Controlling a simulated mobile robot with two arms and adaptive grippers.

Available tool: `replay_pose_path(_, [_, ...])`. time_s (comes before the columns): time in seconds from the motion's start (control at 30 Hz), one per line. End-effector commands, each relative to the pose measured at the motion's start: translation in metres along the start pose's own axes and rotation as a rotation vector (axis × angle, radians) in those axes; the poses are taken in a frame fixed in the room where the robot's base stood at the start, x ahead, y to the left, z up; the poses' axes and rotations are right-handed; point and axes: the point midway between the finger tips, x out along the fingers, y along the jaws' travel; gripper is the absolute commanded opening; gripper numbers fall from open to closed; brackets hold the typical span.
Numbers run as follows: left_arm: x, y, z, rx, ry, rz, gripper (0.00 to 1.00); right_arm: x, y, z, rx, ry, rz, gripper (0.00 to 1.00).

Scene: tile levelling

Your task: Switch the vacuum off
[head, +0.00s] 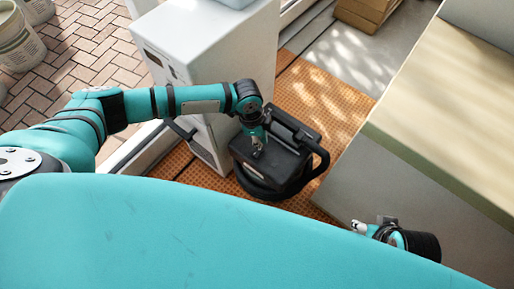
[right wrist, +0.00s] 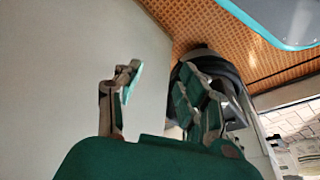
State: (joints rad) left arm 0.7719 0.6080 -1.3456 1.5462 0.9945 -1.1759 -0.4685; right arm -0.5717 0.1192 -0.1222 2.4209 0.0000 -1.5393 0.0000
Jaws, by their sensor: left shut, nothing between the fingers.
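The vacuum (head: 288,172) is a black, boxy unit with a curved black handle or hose at its right side. It stands on the orange perforated floor in the middle of the head view. My left gripper (head: 258,151) points down at the vacuum's top and is shut with nothing in it. I cannot tell whether its fingertips touch the top, and no switch can be made out. The vacuum also shows in the right wrist view (right wrist: 207,55), partly behind a finger. My right gripper (right wrist: 160,90) is open and empty, low at the right in the head view (head: 373,224).
A white cabinet (head: 215,55) stands close behind and left of the vacuum. A large pale block with a wooden top (head: 450,110) bounds the right side, close to my right gripper. Cardboard boxes (head: 365,12) lie at the back. Buckets (head: 18,45) stand on brick paving at left.

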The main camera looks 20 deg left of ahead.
Motion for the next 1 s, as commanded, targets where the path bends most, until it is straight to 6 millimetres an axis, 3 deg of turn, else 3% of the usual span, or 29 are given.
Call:
replay_pose_path(0.03, [-0.010, 0.000, -0.002, 0.000, 0.000, 0.000, 0.00, -0.002, 0.000, -0.003, 0.000, -0.004, -0.001, 0.40])
replay_pose_path(0.17, [-0.021, 0.000, -0.003, 0.001, 0.000, 0.000, 0.00, 0.007, -0.001, -0.004, -0.001, -0.012, -0.002, 0.40])
replay_pose_path(1.0, [-0.033, 0.000, -0.005, 0.000, 0.000, 0.000, 0.00, 0.077, -0.004, 0.011, -0.006, -0.045, -0.009, 0.40])
